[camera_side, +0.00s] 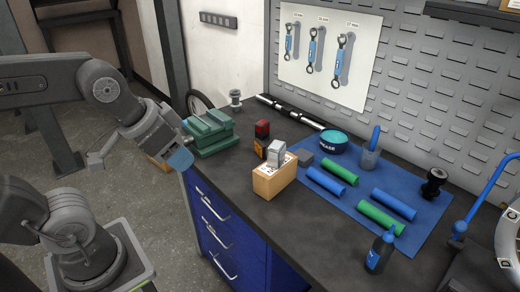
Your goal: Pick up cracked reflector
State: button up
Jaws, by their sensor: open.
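Several small reflector-like pieces stand near the left part of the bench: a red block (262,129), an amber and dark piece (260,149) just in front of it, and a red-orange piece (276,152) behind a wooden box (266,183). I cannot make out a crack on any of them, so I cannot tell which is the cracked reflector. My gripper (180,159) is open and hangs at the bench's left edge, left of these pieces and apart from them. Its fingertips are small and partly hidden in this view.
A green vise (210,131) stands between my gripper and the pieces. Clear and grey parts (277,148) fill the wooden box. A blue mat (334,199) holds green and blue grips, a grease tub (333,140) and a cup (370,157).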

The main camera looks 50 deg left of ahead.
jog(key=w+a+r+m+g+y, duration=0.15)
jog(key=w+m, duration=0.25)
jog(key=w, duration=0.4)
jog(key=m+g+y, duration=0.3)
jog(key=m, duration=1.3)
send_over(260, 143)
jog(key=d, duration=0.4)
notch_tip(260, 143, down, 12)
jog(key=x, duration=0.9)
jog(key=s+x, duration=0.1)
jog(key=x, duration=0.3)
jog(key=shift+w+f, duration=0.1)
jog(key=shift+f, duration=0.3)
jog(key=shift+c, duration=0.2)
grip_shut()
